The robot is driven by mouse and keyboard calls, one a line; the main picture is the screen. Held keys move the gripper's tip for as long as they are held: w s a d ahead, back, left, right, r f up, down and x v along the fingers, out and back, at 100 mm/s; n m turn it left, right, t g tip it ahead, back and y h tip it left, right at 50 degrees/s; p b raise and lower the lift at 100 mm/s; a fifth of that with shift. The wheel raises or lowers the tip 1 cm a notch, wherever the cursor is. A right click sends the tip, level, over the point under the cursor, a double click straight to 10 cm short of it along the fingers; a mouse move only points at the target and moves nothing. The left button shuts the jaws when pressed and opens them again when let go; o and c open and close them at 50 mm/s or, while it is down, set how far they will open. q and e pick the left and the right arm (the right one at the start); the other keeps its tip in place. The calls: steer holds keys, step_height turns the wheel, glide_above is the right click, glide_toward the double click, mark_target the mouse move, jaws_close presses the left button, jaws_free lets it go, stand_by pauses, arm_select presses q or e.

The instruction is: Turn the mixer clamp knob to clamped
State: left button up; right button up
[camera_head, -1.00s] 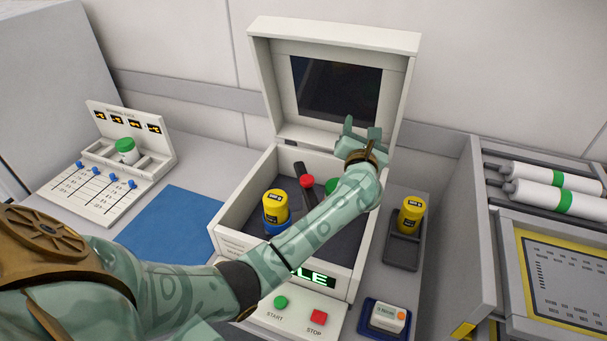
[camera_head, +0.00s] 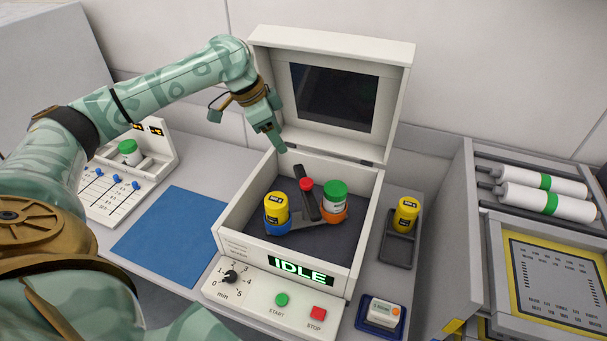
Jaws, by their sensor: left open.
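The mixer (camera_head: 233,210) stands in the middle with its lid (camera_head: 400,85) up. Inside, a red knob (camera_head: 306,184) sits at the centre on a dark bar (camera_head: 300,172), between two cup holders. A yellow-lidded jar (camera_head: 276,207) stands in the blue holder (camera_head: 278,228), and a green-lidded jar (camera_head: 334,195) stands in the orange holder (camera_head: 333,217). I cannot read any clamp marking by the knob. My left gripper (camera_head: 272,132) is open and empty, above the mixer's back left corner, up and left of the knob and apart from it. My right gripper is not in view.
The front panel has a dial (camera_head: 231,277), an IDLE display (camera_head: 302,271), a green start button (camera_head: 281,299) and a red stop button (camera_head: 318,313). A blue mat (camera_head: 170,235) lies clear at left. The raised lid borders the back.

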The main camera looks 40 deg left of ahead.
mark_target(306, 182)
arm_select(q)
steer(key=b+x, duration=0.5)
steer(key=x, duration=1.1)
steer(key=shift+f, duration=0.15)
